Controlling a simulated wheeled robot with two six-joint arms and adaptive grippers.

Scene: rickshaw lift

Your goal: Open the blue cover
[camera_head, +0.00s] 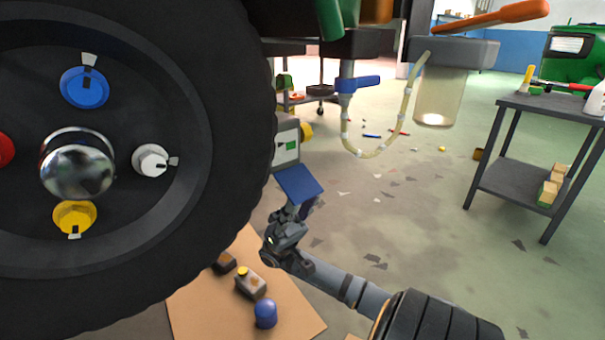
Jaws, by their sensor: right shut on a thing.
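The blue cover (297,182) is a flat dark blue plate just below a grey box (284,128). It tilts out from the box, and the green square on the box face (291,145) is uncovered. My right gripper (299,206) reaches up from below and is shut on the cover's lower part. Its fingers are partly hidden by the plate, so the exact grip point is unclear. The wheel hides the box's left side. My left gripper is not in view.
A large black wheel (225,200) with coloured caps fills the left. A brown board (215,305) with small parts lies below. A clear jar (440,98) and hose (348,142) hang above right. A grey table (535,103) stands at right; the floor between is mostly open.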

